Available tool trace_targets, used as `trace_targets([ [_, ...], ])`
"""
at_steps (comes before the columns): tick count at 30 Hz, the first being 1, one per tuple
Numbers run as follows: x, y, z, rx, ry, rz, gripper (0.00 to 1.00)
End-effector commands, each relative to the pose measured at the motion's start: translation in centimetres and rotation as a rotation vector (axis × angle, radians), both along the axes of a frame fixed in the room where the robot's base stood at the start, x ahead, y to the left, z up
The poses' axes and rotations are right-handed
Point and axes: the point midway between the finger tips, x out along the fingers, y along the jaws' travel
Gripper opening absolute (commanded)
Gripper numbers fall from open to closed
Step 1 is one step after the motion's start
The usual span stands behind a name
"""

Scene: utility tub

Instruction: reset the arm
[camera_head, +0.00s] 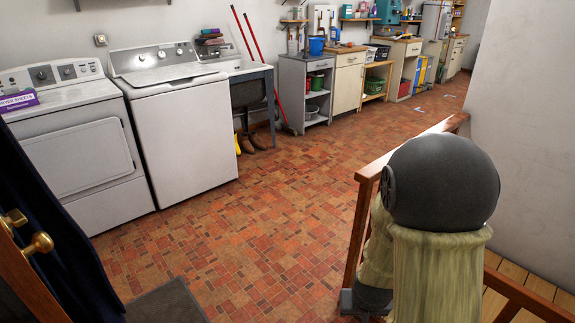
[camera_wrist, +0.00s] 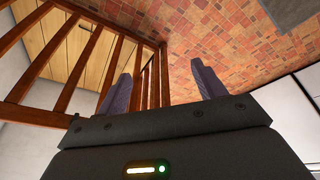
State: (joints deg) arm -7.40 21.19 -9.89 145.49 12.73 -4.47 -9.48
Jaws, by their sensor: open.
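My gripper (camera_wrist: 162,84) shows in the wrist view with its two grey fingers spread wide apart. It is open and nothing is between the fingers. The wrist view takes in a wooden railing (camera_wrist: 93,45) at left and the red-brown tiled floor (camera_wrist: 245,40) beyond the fingers. In the head view my arm stands at the lower right, beside and in front of the wooden railing (camera_head: 361,215). My gripper itself is hidden in the head view.
A white washer (camera_head: 182,140) and a dryer (camera_head: 80,155) line the left wall. A utility tub (camera_head: 245,72) and several cabinets (camera_head: 307,70) run farther back. A wooden door with brass knobs (camera_head: 38,244) is at lower left. The middle floor is clear.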

Motion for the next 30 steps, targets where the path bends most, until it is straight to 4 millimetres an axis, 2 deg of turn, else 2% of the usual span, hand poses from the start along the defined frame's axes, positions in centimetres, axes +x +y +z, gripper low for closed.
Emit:
trace_targets([
  [1, -0.4, 0.5, 1.5, 0.026, 0.0, 0.01, 0.69],
  [6, -2.4, 1.7, 4.8, 0.071, 0.032, 0.045, 0.69],
  [17, -6.1, 2.3, 9.3, 0.062, 0.082, 0.088, 0.69],
  [18, -6.0, 2.3, 10.3, 0.064, 0.085, 0.088, 0.69],
  [26, -5.9, 2.3, 14.1, 0.065, 0.084, 0.088, 0.69],
  [30, -5.9, 2.3, 17.1, 0.065, 0.084, 0.088, 0.69],
])
